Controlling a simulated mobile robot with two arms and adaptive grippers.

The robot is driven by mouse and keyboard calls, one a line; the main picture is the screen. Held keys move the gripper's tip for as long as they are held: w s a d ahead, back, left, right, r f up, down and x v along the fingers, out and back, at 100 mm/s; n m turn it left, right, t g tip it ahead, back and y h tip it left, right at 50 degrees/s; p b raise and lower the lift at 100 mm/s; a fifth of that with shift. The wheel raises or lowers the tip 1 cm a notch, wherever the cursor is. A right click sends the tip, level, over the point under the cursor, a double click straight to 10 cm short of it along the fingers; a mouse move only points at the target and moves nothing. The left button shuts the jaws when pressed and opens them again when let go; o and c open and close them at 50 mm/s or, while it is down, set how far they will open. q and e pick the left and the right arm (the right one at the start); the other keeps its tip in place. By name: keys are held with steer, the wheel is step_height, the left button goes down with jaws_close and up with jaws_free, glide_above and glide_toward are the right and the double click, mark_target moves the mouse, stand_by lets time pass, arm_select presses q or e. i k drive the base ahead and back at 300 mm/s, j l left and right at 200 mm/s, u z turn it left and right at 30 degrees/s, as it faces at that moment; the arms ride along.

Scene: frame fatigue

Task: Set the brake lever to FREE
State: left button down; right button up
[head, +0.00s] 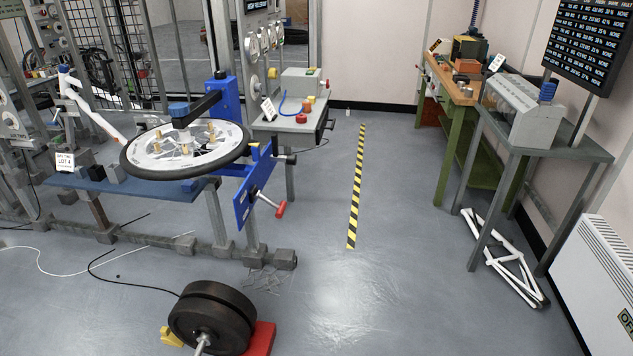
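A lever with a red grip (281,209) sticks out from a tilted blue plate (243,199) below the spoked wheel, left of the picture's middle. It points down and to the right. It may be the brake lever; I see no readable FREE marking on the plate. The wheel (184,151) has a black rim and lies nearly flat beside a blue upright bracket (224,98). Neither of my grippers is in view.
Black weight discs (212,318) stand on the floor at the bottom, beside a red block (260,339). A yellow-black floor strip (357,185) runs right of the lever, with clear floor around it. A white frame (507,258) lies under the right table (566,146).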

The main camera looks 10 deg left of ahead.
mark_target(281, 208)
steer(key=i+j+z, duration=0.2)
steer(key=i, duration=0.25)
steer(key=i+j+z, duration=0.2)
steer(key=i+j, duration=0.15)
